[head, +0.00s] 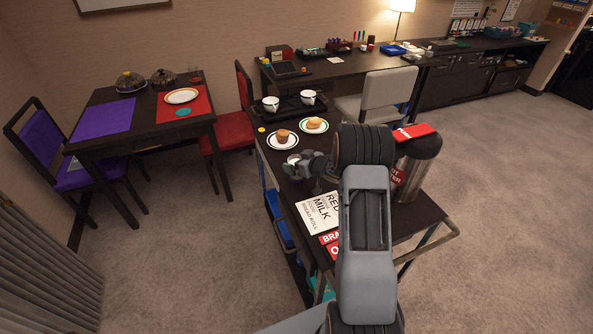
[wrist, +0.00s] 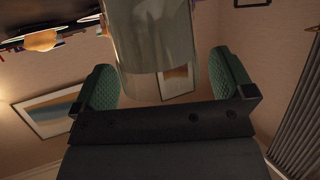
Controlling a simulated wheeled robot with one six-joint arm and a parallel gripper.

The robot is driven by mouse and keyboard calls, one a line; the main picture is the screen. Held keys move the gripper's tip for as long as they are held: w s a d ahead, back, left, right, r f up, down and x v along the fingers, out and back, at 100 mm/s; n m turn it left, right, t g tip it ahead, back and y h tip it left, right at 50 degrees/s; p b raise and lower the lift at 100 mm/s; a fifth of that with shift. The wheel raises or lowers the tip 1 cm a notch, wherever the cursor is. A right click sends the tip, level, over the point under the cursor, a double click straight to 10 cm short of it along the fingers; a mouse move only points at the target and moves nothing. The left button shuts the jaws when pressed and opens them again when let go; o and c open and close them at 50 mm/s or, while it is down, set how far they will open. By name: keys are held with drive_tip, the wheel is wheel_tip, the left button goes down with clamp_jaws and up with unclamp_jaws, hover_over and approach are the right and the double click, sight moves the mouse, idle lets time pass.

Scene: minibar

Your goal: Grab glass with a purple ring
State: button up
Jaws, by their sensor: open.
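A clear glass (wrist: 155,35) fills the top middle of the wrist view, between the two green finger pads of my gripper (wrist: 165,66). The jaws are open, with a gap visible beside the glass on the right. In the head view my gripper (head: 300,165) is low over the cart, at a small pale vessel (head: 293,159) that looks like the same glass. My arm and gripper partly hide it. I cannot make out a purple ring in either view.
The dark cart (head: 262,146) also carries a plate with a muffin (head: 282,136), a plate with a pastry (head: 314,124), a tray with two white cups (head: 270,103), printed cards (head: 320,213) and a steel urn (head: 418,155). A dining table (head: 145,118) stands left.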

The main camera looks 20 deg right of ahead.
drive_tip(key=shift+w+a+f, duration=0.15)
drive_tip(key=shift+w+f, duration=0.05)
drive_tip(key=shift+w, duration=0.15)
drive_tip(key=shift+c, duration=0.5)
drive_tip(key=c, duration=1)
